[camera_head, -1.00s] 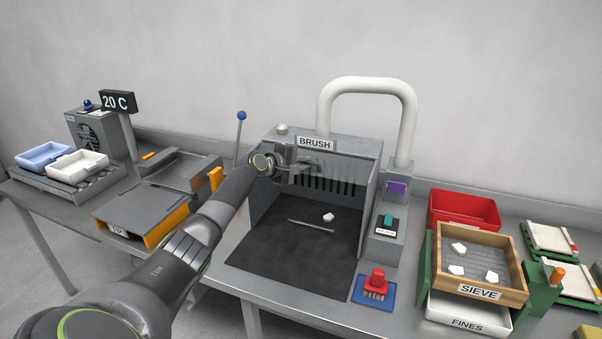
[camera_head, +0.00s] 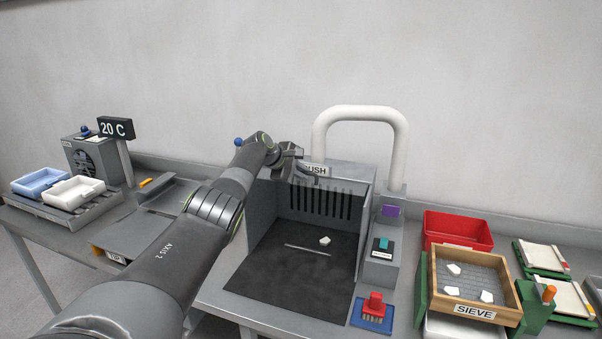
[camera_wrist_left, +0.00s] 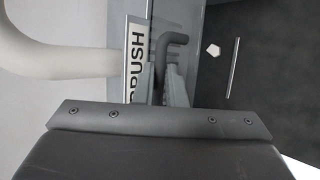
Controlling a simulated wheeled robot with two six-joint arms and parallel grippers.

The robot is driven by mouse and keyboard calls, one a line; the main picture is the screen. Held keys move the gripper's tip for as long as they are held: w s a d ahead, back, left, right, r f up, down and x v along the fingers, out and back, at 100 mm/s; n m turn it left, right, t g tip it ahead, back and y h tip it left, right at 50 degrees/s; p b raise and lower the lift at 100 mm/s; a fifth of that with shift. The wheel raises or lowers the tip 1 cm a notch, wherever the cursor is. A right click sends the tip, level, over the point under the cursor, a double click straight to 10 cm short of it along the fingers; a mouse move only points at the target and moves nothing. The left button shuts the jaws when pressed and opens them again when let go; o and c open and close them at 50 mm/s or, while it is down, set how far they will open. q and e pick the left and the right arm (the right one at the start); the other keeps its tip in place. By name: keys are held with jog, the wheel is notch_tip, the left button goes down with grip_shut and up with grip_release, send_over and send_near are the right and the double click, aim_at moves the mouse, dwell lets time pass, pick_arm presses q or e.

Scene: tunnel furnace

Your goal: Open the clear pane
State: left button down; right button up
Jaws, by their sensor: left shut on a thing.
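The BRUSH booth (camera_head: 259,215) stands at the middle of the bench, its dark floor and slotted back wall in plain view. My left gripper (camera_head: 304,168) is high at the booth's top front, partly in front of the BRUSH sign (camera_head: 318,170). In the left wrist view its fingers are shut on a dark bent handle (camera_wrist_left: 173,41), next to the sign. The clear pane itself is too faint to make out, so its exact angle cannot be told. My right gripper is out of view.
A white lump (camera_head: 324,240) and a thin rod (camera_head: 307,248) lie on the booth floor. A white pipe (camera_head: 359,112) arches above the booth.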

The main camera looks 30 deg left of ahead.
pick_arm(q)
jog(key=shift+w+r, duration=0.3)
jog(key=shift+r, duration=0.5)
jog(key=c, duration=1.9)
grip_release()
jog(key=o, duration=0.4)
jog(key=shift+w+a+f, duration=0.1)
jog(key=shift+w+f, duration=0.1)
jog(key=shift+w, duration=0.05)
jog(key=shift+f, duration=0.15)
jog(key=shift+s+f, duration=0.1)
jog(key=shift+s, duration=0.1)
